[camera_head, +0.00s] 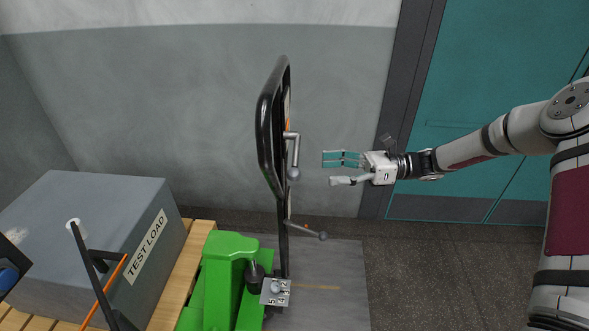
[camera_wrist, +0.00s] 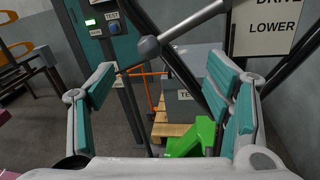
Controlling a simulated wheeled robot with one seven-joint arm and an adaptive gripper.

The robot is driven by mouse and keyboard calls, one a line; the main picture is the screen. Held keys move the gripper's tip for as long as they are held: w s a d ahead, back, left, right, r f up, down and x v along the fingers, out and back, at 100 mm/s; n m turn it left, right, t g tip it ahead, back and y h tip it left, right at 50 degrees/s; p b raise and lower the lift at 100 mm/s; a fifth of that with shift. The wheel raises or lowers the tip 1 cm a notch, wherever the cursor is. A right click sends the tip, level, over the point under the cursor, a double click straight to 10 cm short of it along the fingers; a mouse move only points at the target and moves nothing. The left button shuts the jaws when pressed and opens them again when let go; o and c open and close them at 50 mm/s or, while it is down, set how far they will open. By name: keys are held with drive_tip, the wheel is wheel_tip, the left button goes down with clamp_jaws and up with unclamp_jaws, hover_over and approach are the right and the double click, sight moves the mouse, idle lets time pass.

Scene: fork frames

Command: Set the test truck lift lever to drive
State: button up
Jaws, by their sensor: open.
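The green pallet truck (camera_head: 225,265) has a black loop handle (camera_head: 265,140) on an upright shaft. The lift lever (camera_head: 293,150) is a grey rod at the handle's right side, hanging down to a round knob (camera_head: 293,174). In the wrist view the knob (camera_wrist: 150,47) lies in the upper gap between the fingers, its rod running to the upper right. A white label plate (camera_wrist: 272,26) reads "DRIVE" above "LOWER"; its top is cut off. My gripper (camera_head: 328,170) is open and empty, pointing left, a short gap to the right of the knob.
A second rod with a grey knob (camera_head: 322,236) sticks out lower on the shaft. A grey test load box (camera_head: 90,225) stands on a wooden pallet (camera_head: 186,265) at the left. A teal cabinet with a green display (camera_wrist: 92,22) shows in the wrist view. A teal door (camera_head: 500,80) is behind my arm.

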sight(293, 171)
drive_tip(key=a, duration=0.3)
drive_tip(key=a+p, duration=0.1)
drive_tip(key=a, duration=0.2)
drive_tip(key=s+a, duration=0.1)
drive_tip(key=a, duration=0.3)
drive_tip(key=shift+s+p, duration=0.1)
drive_tip(key=shift+p, duration=0.25)
clamp_jaws()
